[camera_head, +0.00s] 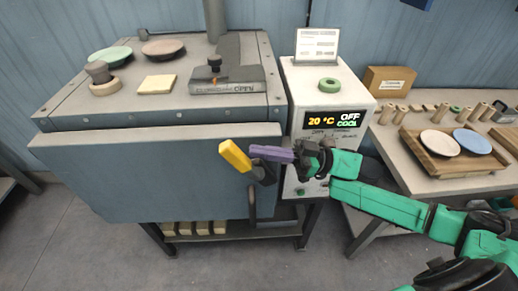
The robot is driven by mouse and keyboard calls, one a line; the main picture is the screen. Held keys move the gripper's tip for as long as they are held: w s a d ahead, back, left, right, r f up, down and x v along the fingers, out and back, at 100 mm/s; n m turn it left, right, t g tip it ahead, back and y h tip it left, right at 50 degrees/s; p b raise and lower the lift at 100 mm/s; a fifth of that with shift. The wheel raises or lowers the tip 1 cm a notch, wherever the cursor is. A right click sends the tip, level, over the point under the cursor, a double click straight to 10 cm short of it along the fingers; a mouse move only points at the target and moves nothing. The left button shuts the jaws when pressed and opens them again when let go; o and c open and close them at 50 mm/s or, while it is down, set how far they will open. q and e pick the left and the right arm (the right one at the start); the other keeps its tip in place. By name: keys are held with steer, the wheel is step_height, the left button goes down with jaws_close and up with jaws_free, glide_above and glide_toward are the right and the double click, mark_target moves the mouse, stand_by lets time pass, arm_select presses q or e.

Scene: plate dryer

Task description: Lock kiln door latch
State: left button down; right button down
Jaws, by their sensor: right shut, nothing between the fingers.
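The kiln door (150,175) is a grey-blue panel at the front of the kiln (150,105). Its latch has a yellow handle (235,156), tilted up to the left, on a dark pivot (263,174) at the door's right edge. My right gripper (254,151) has purple fingers, shut and empty, pointing left with their tips beside the yellow handle and above the pivot. I cannot tell whether the fingers touch the handle. My left gripper is out of view.
A white control box (335,88) reading 20 °C and OFF stands right of the kiln. A side table with a wooden tray (435,158) holding two plates, small cylinders and a cardboard box (388,80) is further right. Plates, a tile and a dark block lie on the kiln top.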

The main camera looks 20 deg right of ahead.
steer(key=shift+w+a+f, duration=0.1)
steer(key=shift+a+f, duration=0.2)
steer(key=shift+a, duration=0.05)
steer(key=shift+w+a, duration=0.15)
steer(key=shift+a, duration=0.4)
